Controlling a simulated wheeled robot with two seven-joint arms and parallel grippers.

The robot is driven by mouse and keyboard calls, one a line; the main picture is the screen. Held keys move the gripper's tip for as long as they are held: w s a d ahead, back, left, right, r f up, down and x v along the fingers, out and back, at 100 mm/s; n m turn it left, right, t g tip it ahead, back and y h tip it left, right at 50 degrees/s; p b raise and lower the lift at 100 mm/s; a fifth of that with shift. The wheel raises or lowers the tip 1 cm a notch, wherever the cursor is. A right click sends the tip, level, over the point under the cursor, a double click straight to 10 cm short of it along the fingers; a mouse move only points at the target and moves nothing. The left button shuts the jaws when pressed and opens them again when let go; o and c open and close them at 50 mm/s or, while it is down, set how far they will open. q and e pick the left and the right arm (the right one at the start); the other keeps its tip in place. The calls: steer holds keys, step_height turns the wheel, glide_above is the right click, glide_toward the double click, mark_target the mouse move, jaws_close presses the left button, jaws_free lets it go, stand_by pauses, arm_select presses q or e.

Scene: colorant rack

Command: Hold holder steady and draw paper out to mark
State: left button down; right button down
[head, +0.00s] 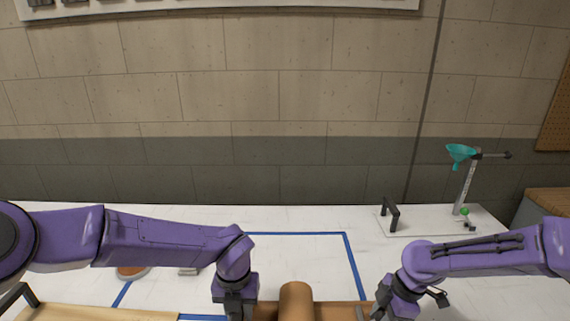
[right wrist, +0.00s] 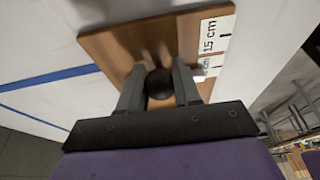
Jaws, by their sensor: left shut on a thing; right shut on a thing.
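The brown paper roll (head: 296,299) shows at the bottom middle of the head view, on the wooden holder (head: 336,309), which the frame's lower edge cuts off. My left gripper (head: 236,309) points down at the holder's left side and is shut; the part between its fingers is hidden. My right gripper (head: 381,312) is at the holder's right end. In the right wrist view my right gripper (right wrist: 158,66) is shut on a round black knob (right wrist: 159,86) over a wooden board (right wrist: 122,48). A white scale strip (right wrist: 216,36) marked 15 cm lies along the board's right edge.
Blue tape (head: 353,265) marks a rectangle on the white table (head: 300,220). A stand with a teal funnel (head: 460,153) and a black handle (head: 390,214) are at the back right. A reddish-brown dish (head: 132,273) sits behind my left arm. The table behind the roll is clear.

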arm_select(q)
steer(key=shift+a, duration=0.1)
arm_select(e)
steer(key=shift+d, duration=0.2)
steer(key=shift+d, duration=0.9)
steer(key=shift+d, duration=0.95)
steer(key=shift+d, duration=0.45)
steer(key=c, duration=0.7)
jaws_free()
